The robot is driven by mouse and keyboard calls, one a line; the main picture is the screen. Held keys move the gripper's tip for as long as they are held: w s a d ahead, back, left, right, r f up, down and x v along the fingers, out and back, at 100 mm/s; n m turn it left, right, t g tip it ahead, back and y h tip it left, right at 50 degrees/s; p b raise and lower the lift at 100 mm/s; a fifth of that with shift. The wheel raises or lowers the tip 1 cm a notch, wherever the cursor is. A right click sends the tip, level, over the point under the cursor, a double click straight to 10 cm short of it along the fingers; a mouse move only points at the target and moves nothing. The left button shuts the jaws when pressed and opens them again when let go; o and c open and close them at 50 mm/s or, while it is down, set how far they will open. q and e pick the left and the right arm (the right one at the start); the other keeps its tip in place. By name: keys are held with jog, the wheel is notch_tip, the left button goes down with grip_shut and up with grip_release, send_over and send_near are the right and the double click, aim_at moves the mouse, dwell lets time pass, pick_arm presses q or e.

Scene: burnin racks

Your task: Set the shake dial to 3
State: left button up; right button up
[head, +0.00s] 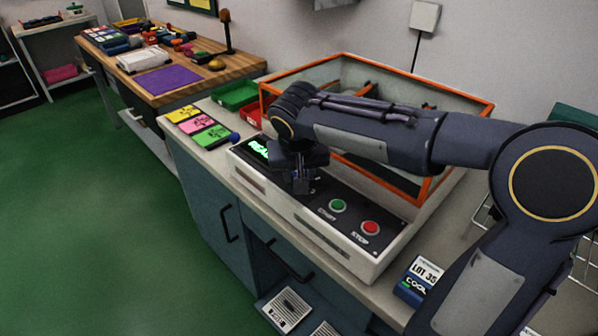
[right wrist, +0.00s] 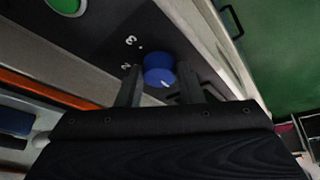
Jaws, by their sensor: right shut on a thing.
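The burn-in unit's sloped black panel (head: 325,213) is in the middle of the head view. My right gripper (head: 302,186) is down at this panel, and its wrist hides most of the dial there. In the right wrist view the blue dial (right wrist: 159,70) sits between the two fingertips of my right gripper (right wrist: 160,84), which is shut on it. White numerals 3 (right wrist: 130,40) and 2 (right wrist: 125,66) show beside the dial. A short white mark is on the dial's near, lower side; I cannot tell which numeral it is set to. My left gripper is not in view.
A green START button (head: 337,205) and a red STOP button (head: 369,228) are right of the dial. A lit green display (head: 259,148) is partly hidden on its left. The orange-framed clear lid (head: 462,98) stands behind. A LOT 35 box (head: 421,280) is at the right.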

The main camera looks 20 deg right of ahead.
jog(key=m+h, duration=0.1)
jog(key=m, duration=0.2)
jog(key=shift+w+a+m+g, duration=0.1)
jog(key=shift+a+m+g, duration=0.05)
jog(key=shift+m+g, duration=0.25)
jog(key=m, duration=0.2)
jog(key=m+g+h, duration=0.1)
jog(key=m, duration=0.1)
jog(key=shift+w+a+m+g, duration=0.1)
jog(key=shift+w+m+g, duration=0.05)
jog(key=shift+m+g, duration=0.15)
jog(key=m, duration=0.1)
jog(key=m+g+p, duration=0.1)
jog(key=m, duration=0.1)
jog(key=m+g+p, duration=0.1)
jog(key=m, duration=0.1)
jog(key=shift+w+r+h, duration=0.15)
jog(key=shift+w+h, duration=0.1)
jog(key=shift+h, duration=0.05)
jog(key=m+p, duration=0.1)
jog(key=m, duration=0.1)
jog(key=m+g+p, duration=0.1)
jog(key=m, duration=0.1)
jog(key=shift+w+g, duration=0.1)
jog(key=shift+g, duration=0.2)
jog(key=shift+m, duration=0.4)
jog(key=o, duration=1)
jog(key=shift+c, duration=0.2)
